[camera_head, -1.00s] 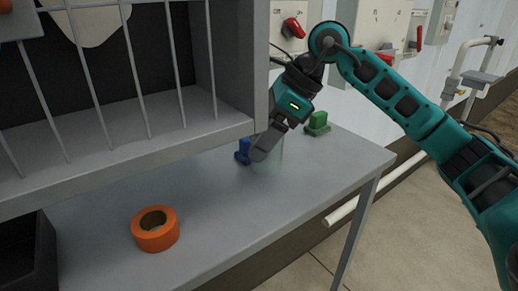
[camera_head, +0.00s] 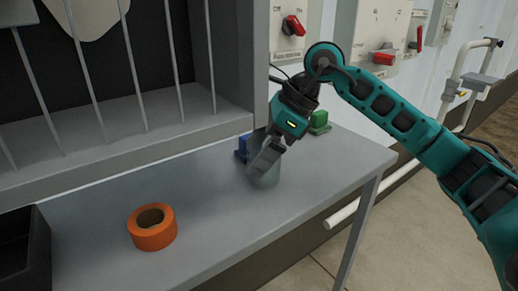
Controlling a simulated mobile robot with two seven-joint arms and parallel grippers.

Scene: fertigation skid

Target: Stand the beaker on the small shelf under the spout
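The beaker (camera_head: 267,179) is a clear, faintly greenish glass, hard to see against the grey table. It is upright, close to the right edge of the cabinet. My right gripper (camera_head: 262,163) reaches down to it from above, its fingers at the beaker's wall. It appears shut on the beaker, though the far finger is hidden. I cannot tell whether the beaker's base touches the table. My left gripper is not in view.
An orange tape roll (camera_head: 152,228) lies on the grey table (camera_head: 215,225). A blue object (camera_head: 242,148) and a green one (camera_head: 319,122) stand behind the gripper. A barred cabinet (camera_head: 130,140) overhangs the table's back left. A black bin (camera_head: 25,250) is at far left.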

